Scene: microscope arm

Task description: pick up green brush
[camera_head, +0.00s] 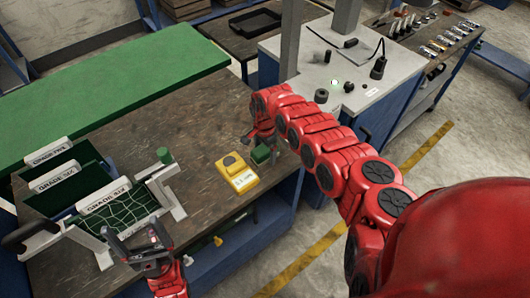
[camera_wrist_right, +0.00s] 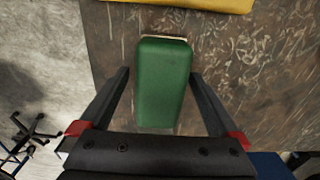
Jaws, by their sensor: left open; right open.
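The green brush (camera_head: 261,154) lies on the dark worktable near its right edge. In the right wrist view the brush (camera_wrist_right: 162,85) is a green block with a pale strip at its far end. My right gripper (camera_head: 262,143) is open above it, and it also shows in the right wrist view (camera_wrist_right: 160,76) with one finger on each side of the brush. Gaps show between the brush and both fingers. My left gripper (camera_head: 138,242) is open and empty at the table's front, beside the rack.
A yellow device (camera_head: 237,172) lies just left of the brush. A white rack (camera_head: 168,192) with green labelled trays stands on the left. A green board (camera_head: 110,95) lies along the back. The table (camera_head: 205,212) between rack and device is bare.

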